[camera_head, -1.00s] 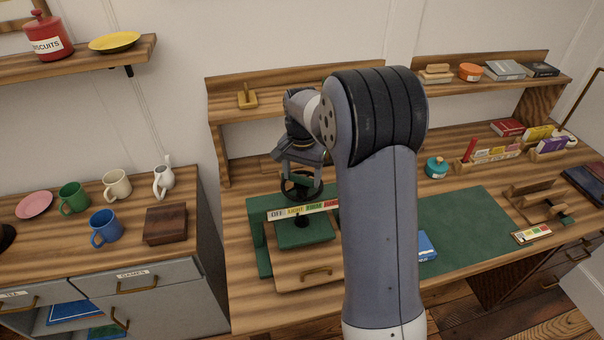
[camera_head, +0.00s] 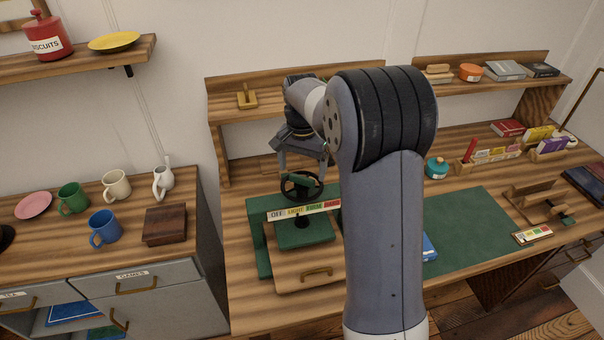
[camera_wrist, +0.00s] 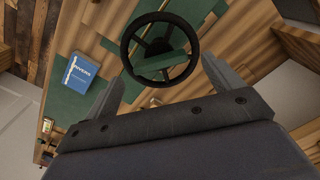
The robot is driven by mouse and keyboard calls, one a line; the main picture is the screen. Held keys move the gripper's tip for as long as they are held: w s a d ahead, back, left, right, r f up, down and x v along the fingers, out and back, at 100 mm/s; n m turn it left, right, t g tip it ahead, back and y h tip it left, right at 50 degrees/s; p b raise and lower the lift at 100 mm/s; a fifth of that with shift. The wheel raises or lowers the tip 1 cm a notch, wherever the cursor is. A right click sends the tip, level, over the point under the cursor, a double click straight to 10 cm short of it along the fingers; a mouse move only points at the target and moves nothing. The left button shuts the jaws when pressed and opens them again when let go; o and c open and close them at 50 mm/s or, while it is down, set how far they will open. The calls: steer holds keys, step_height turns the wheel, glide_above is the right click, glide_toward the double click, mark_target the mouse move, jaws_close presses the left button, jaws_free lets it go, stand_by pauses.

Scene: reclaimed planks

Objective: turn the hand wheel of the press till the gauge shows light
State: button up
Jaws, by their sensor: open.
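The black hand wheel (camera_head: 301,186) sits on top of the green press (camera_head: 303,233) on the wooden desk. The gauge strip (camera_head: 305,210) across the press front reads OFF, LIGHT, FIRM, HARD; I cannot make out a pointer on it. My gripper (camera_head: 302,158) is above and behind the wheel, apart from it. In the wrist view the wheel (camera_wrist: 159,47) shows whole, with its spokes and a green bar behind it. My gripper (camera_wrist: 160,88) is open and empty there, its two fingers spread below the wheel's rim in the picture.
A wooden board with a brass handle (camera_head: 317,273) is at the press's front. A blue book (camera_wrist: 80,73) lies on the green mat (camera_head: 462,225). A teal pot (camera_head: 436,167) and card racks stand right. Mugs stand on the left cabinet. My arm hides the desk's middle.

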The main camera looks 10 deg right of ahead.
mark_target(302, 176)
step_height(302, 176, up, 8)
steer(key=shift+b, duration=0.3)
steer(key=shift+f, duration=0.1)
stand_by(0.7)
step_height(302, 176, down, 11)
steer(key=shift+r+p, duration=0.15)
steer(key=shift+p, duration=0.5)
